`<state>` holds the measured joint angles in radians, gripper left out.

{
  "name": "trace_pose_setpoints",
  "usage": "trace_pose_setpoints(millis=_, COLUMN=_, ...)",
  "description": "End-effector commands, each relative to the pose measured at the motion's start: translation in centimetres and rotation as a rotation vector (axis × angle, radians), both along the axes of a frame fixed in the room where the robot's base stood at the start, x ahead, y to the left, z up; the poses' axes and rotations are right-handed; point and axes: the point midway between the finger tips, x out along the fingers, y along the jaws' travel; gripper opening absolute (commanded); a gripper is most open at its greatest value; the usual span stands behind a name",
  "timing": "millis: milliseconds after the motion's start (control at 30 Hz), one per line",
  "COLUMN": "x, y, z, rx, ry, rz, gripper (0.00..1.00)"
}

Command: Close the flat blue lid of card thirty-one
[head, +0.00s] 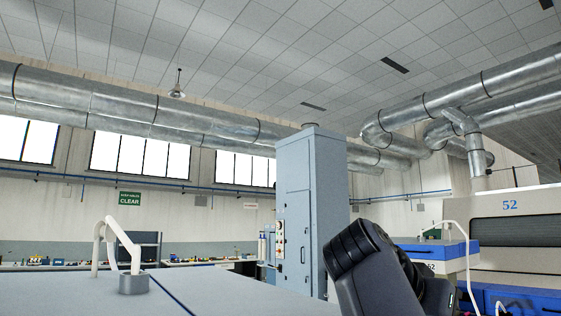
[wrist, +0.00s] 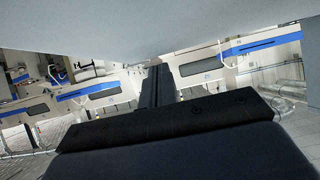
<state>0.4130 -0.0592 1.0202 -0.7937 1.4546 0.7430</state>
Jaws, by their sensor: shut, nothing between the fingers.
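No number thirty-one can be read in either view, and I cannot tell which surface is its lid. A broad, flat pale blue-grey surface (head: 75,292) fills the lower left of the head view. A large plain pale blue-grey surface (wrist: 130,22) also spans the top of the wrist view; I cannot tell if it is the same one. My gripper (wrist: 154,66) is dark, shut and empty, its tip close to the lower edge of that surface; contact is unclear. In the head view my dark arm covers the lower right and the gripper is hidden.
A white bent pipe (head: 112,246) rises from the flat surface. A tall grey cabinet (head: 312,215) stands in the middle. A cream and blue machine marked 52 (head: 515,232) is at right. Blue-banded machines (wrist: 90,93) stand beyond my gripper. Metal ducts (head: 150,112) run overhead.

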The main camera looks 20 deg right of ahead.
Motion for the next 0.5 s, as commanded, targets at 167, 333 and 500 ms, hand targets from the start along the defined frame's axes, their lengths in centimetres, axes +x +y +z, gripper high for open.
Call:
trace_pose_setpoints(millis=167, x=0.02, y=-0.07, z=-0.65, rx=0.025, ry=0.005, rz=0.000, gripper=0.00)
trace_pose_setpoints(millis=333, x=0.04, y=-0.06, z=-0.85, rx=0.031, ry=0.007, rz=0.000, gripper=0.00)
trace_pose_setpoints(millis=500, x=0.04, y=-0.06, z=-0.94, rx=0.032, ry=0.009, rz=-0.001, gripper=0.00)
